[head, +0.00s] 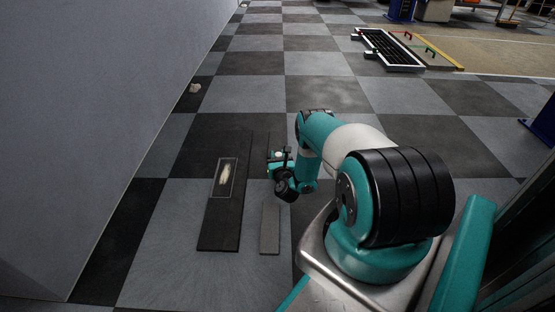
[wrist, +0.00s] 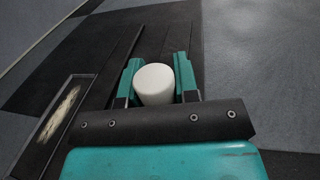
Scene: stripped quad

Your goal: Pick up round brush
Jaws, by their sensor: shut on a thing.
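My gripper (head: 279,156) is low over the floor, left of my arm's base in the head view. In the wrist view my gripper (wrist: 158,82) has its two teal fingers on either side of a white, rounded piece, which I take to be the round brush (wrist: 154,84). The gripper is shut on it. Only its smooth white end shows; any bristles are hidden. In the head view the round brush (head: 278,154) is a small pale spot between the fingers.
A dark board (head: 226,237) lies left of the gripper. On it is a thin rectangular frame (head: 221,194) with a pale streak inside. A narrow grey strip (head: 270,228) lies nearer. A wall (head: 90,120) bounds the left.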

